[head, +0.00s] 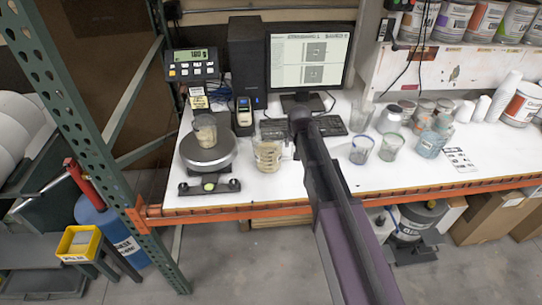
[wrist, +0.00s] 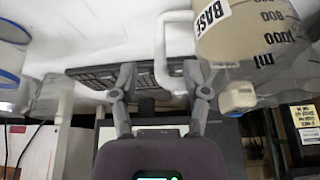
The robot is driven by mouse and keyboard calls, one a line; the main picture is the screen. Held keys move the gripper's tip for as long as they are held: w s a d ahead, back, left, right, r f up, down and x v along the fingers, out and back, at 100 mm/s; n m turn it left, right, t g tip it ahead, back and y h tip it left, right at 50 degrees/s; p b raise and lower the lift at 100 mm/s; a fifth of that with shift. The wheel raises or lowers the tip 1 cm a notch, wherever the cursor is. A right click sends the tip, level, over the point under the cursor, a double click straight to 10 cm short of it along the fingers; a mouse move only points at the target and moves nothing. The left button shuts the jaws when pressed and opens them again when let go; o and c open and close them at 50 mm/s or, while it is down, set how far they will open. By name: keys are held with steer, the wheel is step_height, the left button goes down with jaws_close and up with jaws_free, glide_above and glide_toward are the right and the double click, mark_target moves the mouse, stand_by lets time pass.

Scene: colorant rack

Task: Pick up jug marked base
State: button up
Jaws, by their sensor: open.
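The jug marked base (head: 267,155) is a clear measuring jug with beige contents, standing on the white bench right of the scale. In the wrist view the jug (wrist: 245,35) is at the upper right, with its BASE label and volume marks showing. My gripper (wrist: 160,82) is open and holds nothing. I cannot tell whether the handle lies between the fingertips in depth. In the head view my arm ends close to the right of the jug, in front of the monitor.
A cup (head: 205,133) sits on the scale (head: 207,157) at left. The keyboard (head: 330,126) and monitor (head: 308,62) are behind the jug. Glass cups (head: 361,150) and several containers stand to the right. The bench's orange front edge (head: 230,211) is near.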

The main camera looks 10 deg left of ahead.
mark_target(294, 149)
steer(key=shift+w+f, duration=0.1)
steer(key=shift+f, duration=0.05)
stand_by(0.3)
steer(key=shift+b+x, duration=2.55)
steer(key=shift+x, duration=0.15)
jaws_close()
